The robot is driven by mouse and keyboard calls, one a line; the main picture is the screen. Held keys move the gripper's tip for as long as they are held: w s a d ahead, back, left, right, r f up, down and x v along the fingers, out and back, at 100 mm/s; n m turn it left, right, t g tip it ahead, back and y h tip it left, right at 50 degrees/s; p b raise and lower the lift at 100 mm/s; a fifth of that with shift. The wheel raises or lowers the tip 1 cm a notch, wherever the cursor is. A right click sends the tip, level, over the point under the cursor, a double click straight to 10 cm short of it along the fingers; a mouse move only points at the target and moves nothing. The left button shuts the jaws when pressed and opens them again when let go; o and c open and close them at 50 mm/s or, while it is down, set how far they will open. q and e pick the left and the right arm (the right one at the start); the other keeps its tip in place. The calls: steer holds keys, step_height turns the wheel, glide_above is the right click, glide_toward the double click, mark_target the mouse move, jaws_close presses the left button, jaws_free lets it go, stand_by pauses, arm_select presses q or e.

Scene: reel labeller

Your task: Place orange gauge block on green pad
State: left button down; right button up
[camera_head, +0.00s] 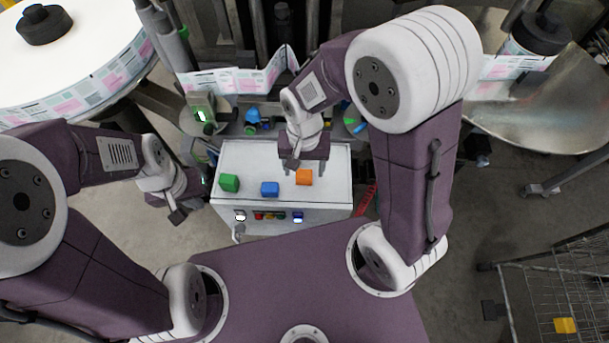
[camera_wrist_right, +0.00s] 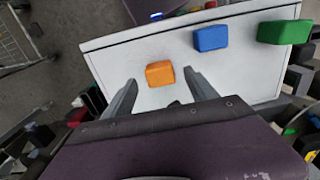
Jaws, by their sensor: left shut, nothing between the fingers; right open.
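An orange block (camera_head: 304,177) lies on the white top (camera_head: 247,158) of a cabinet, towards its right side. My right gripper (camera_head: 305,167) is open over it; in the right wrist view the orange block (camera_wrist_right: 160,74) shows between and just beyond the two fingertips (camera_wrist_right: 159,84). I cannot tell how high the fingertips are. A green block-like piece (camera_head: 229,183) lies at the left of the white top and also shows in the right wrist view (camera_wrist_right: 285,31). I cannot make out a separate flat green pad. My left gripper (camera_head: 177,216) is shut and empty, left of the cabinet.
A blue block (camera_head: 270,188) lies between the green and orange pieces. Buttons (camera_head: 269,216) line the cabinet's front. Labelling machinery with printed label web (camera_head: 235,80) stands behind. A large label reel (camera_head: 75,55) is at far left. A wire cart (camera_head: 555,285) stands at right.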

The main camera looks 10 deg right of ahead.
mark_target(304, 173)
step_height(304, 173, down, 3)
steer(key=shift+w+f, duration=0.1)
steer(key=shift+f, duration=0.1)
jaws_close()
steer(key=shift+r, duration=0.1)
steer(key=r, duration=0.4)
steer(key=shift+s+a+r, duration=0.1)
steer(key=shift+s+r, duration=0.1)
steer(key=shift+r, duration=0.05)
steer(key=s+a+r, duration=0.2)
steer(key=s+r, duration=0.4)
steer(key=s, duration=0.5)
steer(key=shift+a+r, duration=0.25)
steer(key=shift+a, duration=0.05)
